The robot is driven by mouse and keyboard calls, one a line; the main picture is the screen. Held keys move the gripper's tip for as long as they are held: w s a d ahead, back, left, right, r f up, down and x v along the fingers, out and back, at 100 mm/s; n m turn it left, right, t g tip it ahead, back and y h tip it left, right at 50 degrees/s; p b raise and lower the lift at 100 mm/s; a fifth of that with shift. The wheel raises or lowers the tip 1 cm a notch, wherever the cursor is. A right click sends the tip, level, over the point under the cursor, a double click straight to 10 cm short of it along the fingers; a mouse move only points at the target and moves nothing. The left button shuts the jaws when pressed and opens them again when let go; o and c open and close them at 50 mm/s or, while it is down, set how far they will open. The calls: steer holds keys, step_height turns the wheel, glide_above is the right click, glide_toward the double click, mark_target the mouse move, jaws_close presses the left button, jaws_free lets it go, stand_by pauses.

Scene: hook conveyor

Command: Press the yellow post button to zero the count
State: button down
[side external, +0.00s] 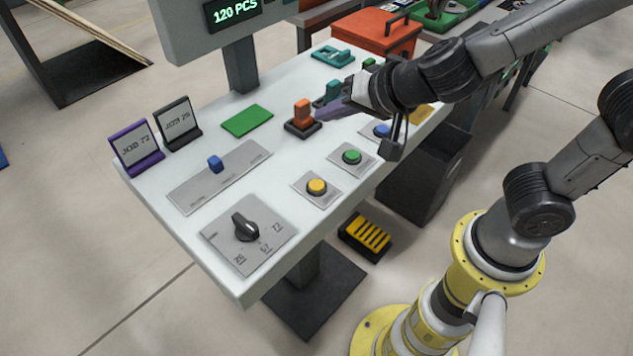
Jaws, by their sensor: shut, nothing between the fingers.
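The yellow post button (317,187) sits on a square grey plate near the front edge of the white table (218,262). My gripper (322,114) is shut and empty. In the picture it is above the yellow button, farther back over the table, close to an orange block on a dark base (302,118). I cannot tell whether it touches that block. The count display (235,12) at the top reads 120 PCS.
A green button (352,156) and a blue button (381,131) stand to the right of the yellow one. A red toolbox (372,40) stands behind.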

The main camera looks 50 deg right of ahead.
mark_target(321, 188)
steer(key=shift+n+g+y, duration=0.3)
steer(key=shift+n+y, duration=0.1)
steer(key=shift+n, duration=0.2)
steer(key=a+f, duration=0.1)
steer(key=s+a+f, duration=0.1)
steer(key=a, duration=0.1)
steer(key=shift+s+a, duration=0.1)
steer(key=shift+a, duration=0.1)
steer(key=shift+f, duration=0.1)
steer(key=shift+f, duration=4.3)
steer(key=shift+f, duration=0.2)
steer(key=shift+f, duration=0.25)
